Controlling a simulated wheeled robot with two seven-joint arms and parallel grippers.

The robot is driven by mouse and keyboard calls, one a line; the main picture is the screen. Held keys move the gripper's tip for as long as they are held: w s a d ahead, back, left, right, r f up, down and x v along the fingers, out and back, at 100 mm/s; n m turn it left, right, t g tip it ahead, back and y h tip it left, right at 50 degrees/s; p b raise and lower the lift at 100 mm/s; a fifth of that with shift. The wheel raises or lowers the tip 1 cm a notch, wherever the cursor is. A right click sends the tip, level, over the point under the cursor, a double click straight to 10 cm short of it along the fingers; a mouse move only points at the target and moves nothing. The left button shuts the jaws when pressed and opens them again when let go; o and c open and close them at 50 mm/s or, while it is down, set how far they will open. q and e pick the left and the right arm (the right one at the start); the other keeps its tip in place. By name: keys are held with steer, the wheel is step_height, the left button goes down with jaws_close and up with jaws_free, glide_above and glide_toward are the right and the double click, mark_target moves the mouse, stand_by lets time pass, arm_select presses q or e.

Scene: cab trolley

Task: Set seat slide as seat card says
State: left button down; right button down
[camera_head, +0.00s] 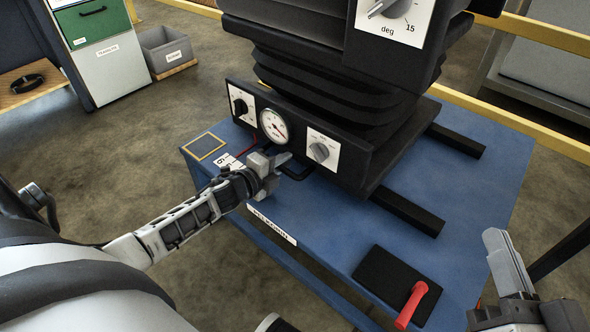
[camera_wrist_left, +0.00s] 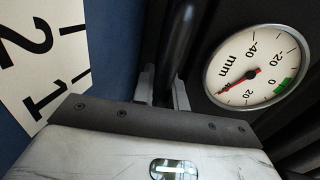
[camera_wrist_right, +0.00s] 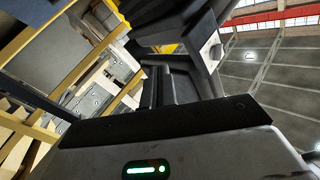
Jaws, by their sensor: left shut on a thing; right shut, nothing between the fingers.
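The seat's black base stands on a blue platform (camera_head: 450,215). My left gripper (camera_head: 279,168) is at the base's front, shut on a black bar handle (camera_head: 305,172); the handle also runs up between the fingers in the left wrist view (camera_wrist_left: 178,45). A round mm gauge (camera_head: 273,126) sits above the handle. In the left wrist view the gauge (camera_wrist_left: 258,65) has a red needle and a small green band. A white numbered scale plate (camera_wrist_left: 35,65) lies beside the handle, partly hidden by my gripper. My right gripper (camera_head: 508,262) is shut and empty, off the platform's right side.
A deg dial (camera_head: 397,8) is higher up. A red lever (camera_head: 411,305) on a black pad is at front right. Yellow rails (camera_head: 545,37) run behind. Black rails extend right of the base.

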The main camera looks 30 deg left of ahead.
arm_select(q)
steer(key=shift+s+d+f, duration=0.1)
steer(key=shift+d, duration=0.05)
steer(key=c, duration=1.7)
jaws_free()
steer(key=shift+d, duration=0.1)
arm_select(e)
steer(key=shift+r, duration=0.15)
